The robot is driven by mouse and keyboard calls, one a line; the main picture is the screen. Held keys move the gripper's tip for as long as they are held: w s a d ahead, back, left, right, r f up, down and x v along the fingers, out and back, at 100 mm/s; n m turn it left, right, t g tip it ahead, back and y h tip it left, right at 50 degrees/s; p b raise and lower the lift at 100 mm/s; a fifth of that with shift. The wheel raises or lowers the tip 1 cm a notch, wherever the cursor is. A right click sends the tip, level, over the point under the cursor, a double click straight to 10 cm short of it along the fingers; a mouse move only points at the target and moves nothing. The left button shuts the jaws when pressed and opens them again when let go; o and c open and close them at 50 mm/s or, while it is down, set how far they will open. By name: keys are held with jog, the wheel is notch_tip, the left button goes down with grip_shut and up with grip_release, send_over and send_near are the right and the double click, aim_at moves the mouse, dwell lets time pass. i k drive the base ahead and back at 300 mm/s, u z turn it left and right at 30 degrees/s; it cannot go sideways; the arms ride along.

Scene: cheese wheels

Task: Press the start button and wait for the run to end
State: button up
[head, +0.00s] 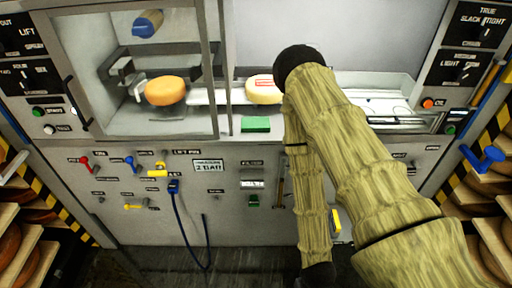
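On the left panel a green button (38,112) has a small label beside it that looks like START. A white button (49,128) sits just below it. Behind the machine's window an orange cheese wheel (165,91) rests near a dark clamp. A paler cheese wheel (262,90) with a red mark lies on the bed to the right, partly hidden by my arm. My arm, in a yellowish sleeve, rises from the lower right and folds down to a dark end at the bottom edge. My gripper's fingers do not show, and nothing of mine is near the green button.
An orange button (428,103) and a small green button (450,129) are on the right panel. Red, blue and yellow levers and a hanging blue cable (190,230) stick out of the front. Cheese racks (20,245) stand at both sides. My arm covers part of the front.

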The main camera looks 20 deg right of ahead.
aim_at(37, 113)
jog(key=z, duration=0.05)
jog(key=i, duration=1)
jog(key=z, duration=0.05)
